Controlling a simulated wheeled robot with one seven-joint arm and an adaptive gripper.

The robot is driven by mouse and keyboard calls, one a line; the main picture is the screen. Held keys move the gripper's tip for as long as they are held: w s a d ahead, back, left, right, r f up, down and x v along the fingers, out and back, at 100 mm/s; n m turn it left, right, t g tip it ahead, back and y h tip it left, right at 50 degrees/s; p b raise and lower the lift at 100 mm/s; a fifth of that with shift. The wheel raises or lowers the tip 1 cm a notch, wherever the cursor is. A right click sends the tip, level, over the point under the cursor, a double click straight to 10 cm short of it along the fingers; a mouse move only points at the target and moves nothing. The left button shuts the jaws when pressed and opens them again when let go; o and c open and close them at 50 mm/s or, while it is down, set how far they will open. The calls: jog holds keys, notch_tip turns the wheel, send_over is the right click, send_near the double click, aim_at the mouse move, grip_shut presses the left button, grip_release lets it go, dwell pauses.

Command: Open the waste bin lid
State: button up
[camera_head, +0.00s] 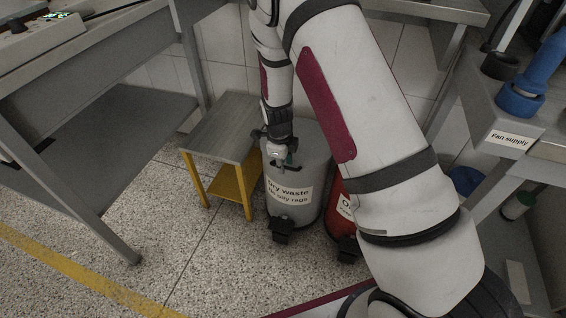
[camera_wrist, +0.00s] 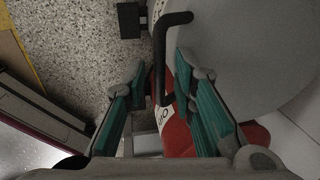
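The grey waste bin (camera_head: 290,207), labelled as dry waste and oily rags, stands on the floor beside a small stool. Its lid (camera_head: 312,138) looks closed in the head view. In the wrist view the grey lid (camera_wrist: 250,50) fills the upper right. A black bent handle (camera_wrist: 160,60) sticks out at its edge. My gripper (camera_wrist: 160,68) is open, its teal-padded fingers on either side of the handle's long bar, with visible gaps. In the head view my gripper (camera_head: 285,163) is in front of the bin's upper rim. Contact with the handle cannot be told.
A yellow-legged stool (camera_head: 222,125) is close on the left. Black pedals (camera_head: 281,232) jut out at floor level. Benches stand on both sides; the speckled floor (camera_head: 165,220) in front is clear.

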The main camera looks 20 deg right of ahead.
grip_shut()
jog(key=w+d+r+p, duration=0.2)
jog(key=w+r+p, duration=0.1)
jog(key=r, duration=0.4)
jog(key=w+d+r+p, duration=0.2)
jog(key=w+r+p, duration=0.1)
jog(key=r+p, duration=0.2)
jog(key=shift+d+r, duration=0.4)
jog(key=shift+r, duration=0.9)
jog(key=shift+w, duration=0.1)
jog(key=shift+o, duration=1.9)
grip_release()
